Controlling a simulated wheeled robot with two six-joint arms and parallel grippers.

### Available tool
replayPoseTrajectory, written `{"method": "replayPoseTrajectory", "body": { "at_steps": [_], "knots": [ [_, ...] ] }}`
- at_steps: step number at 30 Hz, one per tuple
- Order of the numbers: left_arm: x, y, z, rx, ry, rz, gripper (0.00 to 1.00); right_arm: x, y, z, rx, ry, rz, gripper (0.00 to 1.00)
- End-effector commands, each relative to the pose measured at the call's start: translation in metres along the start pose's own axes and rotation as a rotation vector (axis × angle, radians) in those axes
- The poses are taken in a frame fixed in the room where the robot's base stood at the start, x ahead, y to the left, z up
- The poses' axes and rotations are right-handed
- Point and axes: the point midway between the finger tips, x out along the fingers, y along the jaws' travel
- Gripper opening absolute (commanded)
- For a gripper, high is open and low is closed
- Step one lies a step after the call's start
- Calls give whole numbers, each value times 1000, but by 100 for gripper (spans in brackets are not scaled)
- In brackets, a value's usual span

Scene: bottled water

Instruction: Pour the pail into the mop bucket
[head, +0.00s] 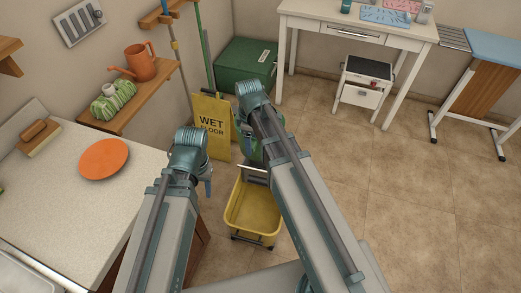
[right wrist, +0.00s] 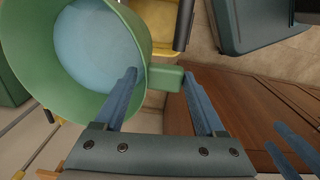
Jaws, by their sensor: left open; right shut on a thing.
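A green pail (right wrist: 137,25) fills the upper left of the right wrist view, with pale blue liquid visible inside. My right gripper (right wrist: 160,80) is shut on the pail's short side handle. In the head view the pail is mostly hidden behind my right arm. The yellow mop bucket (head: 252,208) stands on the floor, below and near my right gripper, partly covered by that arm. My left gripper (head: 207,186) is open and empty, left of the bucket. Its blue fingers also show at the lower right of the right wrist view.
A yellow wet-floor sign (head: 211,122) stands behind the bucket, before a green box (head: 243,65). A counter (head: 60,190) with an orange plate (head: 104,159) lies at left. A white desk (head: 350,32) stands at the back. The floor (head: 400,210) at right is clear.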

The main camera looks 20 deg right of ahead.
Motion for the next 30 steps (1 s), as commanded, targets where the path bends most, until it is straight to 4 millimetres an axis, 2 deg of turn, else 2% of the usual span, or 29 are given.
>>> {"method": "replayPoseTrajectory", "body": {
  "at_steps": [1, 18, 24, 30],
  "knots": [
    [18, 2, -1, 0, 0, 0, 50, 18, -1, -10, -19, 1, 7, 0],
    [108, 10, -6, 1, 0, 0, 50, 108, -26, -102, -197, 11, 65, 0],
    [131, 13, -8, 1, 0, 0, 50, 130, -36, -127, -246, 15, 81, 0],
    [143, 14, -8, 1, 0, 0, 50, 142, -43, -141, -274, 17, 90, 0]
  ]
}}
